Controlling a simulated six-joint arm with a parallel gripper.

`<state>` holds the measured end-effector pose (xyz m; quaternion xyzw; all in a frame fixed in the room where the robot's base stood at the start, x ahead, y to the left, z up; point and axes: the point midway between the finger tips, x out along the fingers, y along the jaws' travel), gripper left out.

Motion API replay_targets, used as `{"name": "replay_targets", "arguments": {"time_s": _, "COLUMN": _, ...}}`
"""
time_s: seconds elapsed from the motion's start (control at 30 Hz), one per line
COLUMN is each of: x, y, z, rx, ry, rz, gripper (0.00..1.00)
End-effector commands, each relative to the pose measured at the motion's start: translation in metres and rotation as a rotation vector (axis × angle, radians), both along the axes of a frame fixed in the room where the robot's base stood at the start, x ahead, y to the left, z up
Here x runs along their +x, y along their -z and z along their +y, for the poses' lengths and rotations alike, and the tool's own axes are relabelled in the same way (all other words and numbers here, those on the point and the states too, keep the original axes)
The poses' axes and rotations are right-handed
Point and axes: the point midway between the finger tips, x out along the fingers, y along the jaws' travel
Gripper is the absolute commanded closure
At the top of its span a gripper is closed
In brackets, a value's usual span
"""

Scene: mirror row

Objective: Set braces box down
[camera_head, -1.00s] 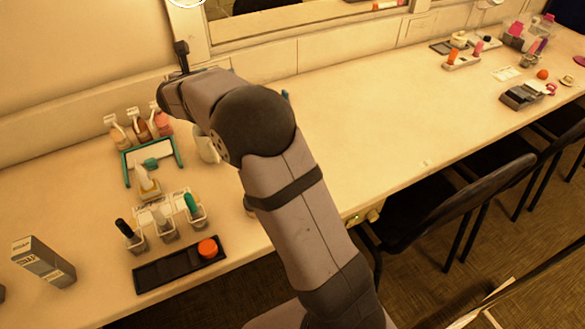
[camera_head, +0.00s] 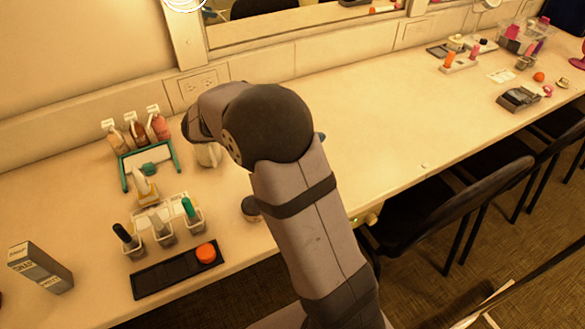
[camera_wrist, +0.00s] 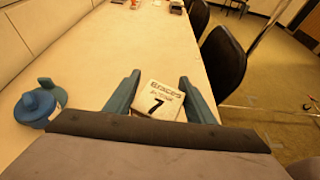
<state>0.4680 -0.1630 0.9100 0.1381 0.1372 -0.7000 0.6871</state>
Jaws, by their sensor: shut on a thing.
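The braces box (camera_wrist: 160,101) is a small white box with dark lettering and a large 7 on its face. It sits between the two blue fingers of my gripper (camera_wrist: 160,77) in the wrist view, and the gripper is shut on it. The box is over the pale counter (camera_wrist: 120,55), close to the counter's front edge; I cannot tell whether it touches the surface. In the head view my arm hides the box and nearly all of the gripper.
A blue lidded jar (camera_wrist: 38,106) stands left of the gripper in the wrist view. Black chairs (camera_head: 445,215) line the counter's front. Bottles, cups and a black tray (camera_head: 180,275) crowd the left end in the head view. The middle counter (camera_head: 370,125) is mostly clear.

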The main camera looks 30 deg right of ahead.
Motion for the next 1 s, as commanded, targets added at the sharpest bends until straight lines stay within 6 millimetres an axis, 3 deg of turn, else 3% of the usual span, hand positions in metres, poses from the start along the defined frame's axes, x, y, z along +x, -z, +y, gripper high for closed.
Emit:
{"name": "replay_targets", "arguments": {"time_s": 0.4, "x": 0.000, "y": 0.052, "z": 0.000, "rx": 0.000, "ry": -0.004, "rz": 0.004, "gripper": 0.74}}
{"name": "replay_targets", "arguments": {"time_s": 0.77, "x": 0.001, "y": 0.066, "z": 0.000, "rx": 0.000, "ry": -0.005, "rz": 0.000, "gripper": 0.74}}
{"name": "replay_targets", "arguments": {"time_s": 1.0, "x": 0.001, "y": 0.092, "z": 0.000, "rx": -0.001, "ry": -0.006, "rz": 0.003, "gripper": 0.74}}
